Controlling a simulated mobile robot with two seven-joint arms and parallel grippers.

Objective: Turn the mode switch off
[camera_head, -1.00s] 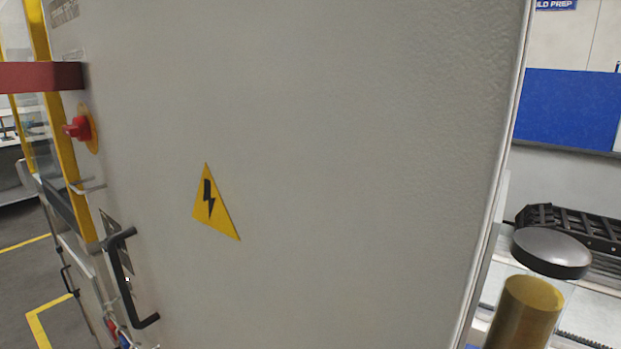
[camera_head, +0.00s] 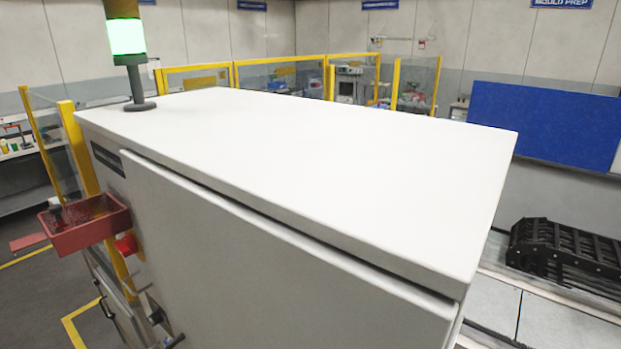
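No mode switch can be made out in this view. A light grey cabinet (camera_head: 260,265) fills the middle, seen from above its flat white top (camera_head: 320,165). On its left side a red knob (camera_head: 126,244) sticks out below a red open tray (camera_head: 85,228). Small dark fittings (camera_head: 156,312) show at the lower left of the cabinet, too small and cut off to identify. Neither of my grippers is in view.
A signal tower with a lit green lamp (camera_head: 126,38) stands on the cabinet top. Yellow-framed clear guards (camera_head: 283,62) stand behind. A black cable chain (camera_head: 565,250) and a blue panel (camera_head: 548,122) are on the right. Floor shows at lower left.

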